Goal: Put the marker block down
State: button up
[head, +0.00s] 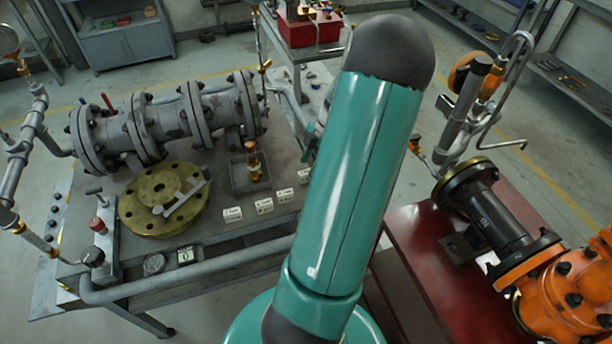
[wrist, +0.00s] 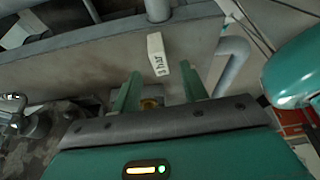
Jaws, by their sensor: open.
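In the wrist view, a small white marker block (wrist: 157,54) with dark lettering rests on the grey bench surface. My gripper (wrist: 161,73) is open, one green finger on each side. The block lies just beyond the fingertips, roughly in line with the gap, and I see no finger closed on it. In the head view, several similar white blocks stand along the bench's front edge, including one at the left (head: 232,214) and one at the right (head: 304,177).
The grey bench (head: 215,212) carries a brass flange (head: 165,198), a grey flanged pipe assembly (head: 170,122) and a small tray (head: 238,176) with a brass fitting. A pipe rail runs along its front. A red bench (head: 420,240) with an orange valve (head: 565,285) stands right.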

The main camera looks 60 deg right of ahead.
aim_at(306, 172)
jog(key=x, duration=0.3)
jog(key=shift+f, duration=0.1)
grip_shut()
